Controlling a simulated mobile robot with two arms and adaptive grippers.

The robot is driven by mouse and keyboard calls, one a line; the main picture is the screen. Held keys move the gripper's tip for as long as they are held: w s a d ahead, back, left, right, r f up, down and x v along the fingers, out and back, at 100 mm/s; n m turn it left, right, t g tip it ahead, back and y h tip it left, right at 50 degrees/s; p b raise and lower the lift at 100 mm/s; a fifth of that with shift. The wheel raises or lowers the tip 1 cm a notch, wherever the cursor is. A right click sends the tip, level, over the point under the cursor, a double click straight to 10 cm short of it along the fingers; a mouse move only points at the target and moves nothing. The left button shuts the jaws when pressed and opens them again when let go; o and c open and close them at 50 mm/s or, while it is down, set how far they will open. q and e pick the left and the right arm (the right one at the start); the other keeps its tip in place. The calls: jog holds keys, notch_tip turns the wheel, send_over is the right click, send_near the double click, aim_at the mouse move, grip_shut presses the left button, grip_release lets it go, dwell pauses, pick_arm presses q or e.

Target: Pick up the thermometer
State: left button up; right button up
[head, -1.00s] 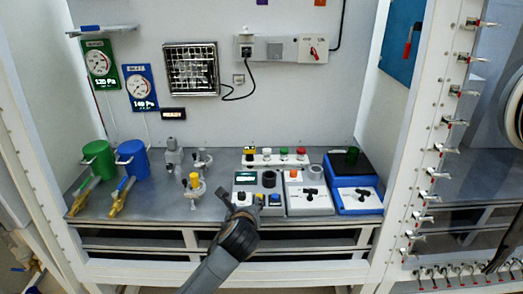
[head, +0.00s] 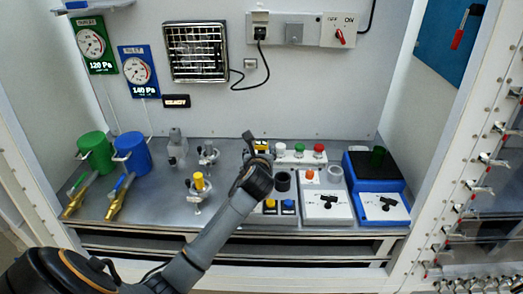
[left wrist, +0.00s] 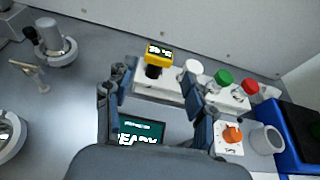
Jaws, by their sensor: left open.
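A small yellow device with a dark display, which looks like the thermometer (left wrist: 159,54), stands at the left end of a white rack in the left wrist view. In the head view the thermometer (head: 262,144) is partly hidden behind my gripper. My left gripper (head: 257,146) is open over the bench, just in front of the rack. In the left wrist view the fingers of my left gripper (left wrist: 155,78) are spread on either side of the view line to the thermometer, with nothing held between them. My right gripper is not in view.
The white rack (left wrist: 147,85) also holds white, green (left wrist: 223,77) and red capped items. A device with a READY screen (left wrist: 138,133) lies below my fingers. White (head: 325,204) and blue (head: 376,168) instruments stand to the right; valve fittings (head: 198,187) stand to the left.

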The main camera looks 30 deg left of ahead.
aim_at(261, 144)
pick_arm(q)
jog(key=x, duration=0.2)
jog(key=shift+w+a+f, duration=0.15)
jog(key=shift+w+f, duration=0.05)
jog(key=shift+p+x, duration=0.3)
jog(key=shift+x, duration=0.65)
jog(key=x, duration=0.3)
jog(key=shift+w+f, duration=0.1)
jog(key=shift+w, duration=0.05)
jog(key=shift+w+f, duration=0.1)
jog(key=shift+w, duration=0.05)
jog(key=shift+c, duration=0.6)
jog(key=c, duration=0.7)
jog(key=shift+c, duration=0.6)
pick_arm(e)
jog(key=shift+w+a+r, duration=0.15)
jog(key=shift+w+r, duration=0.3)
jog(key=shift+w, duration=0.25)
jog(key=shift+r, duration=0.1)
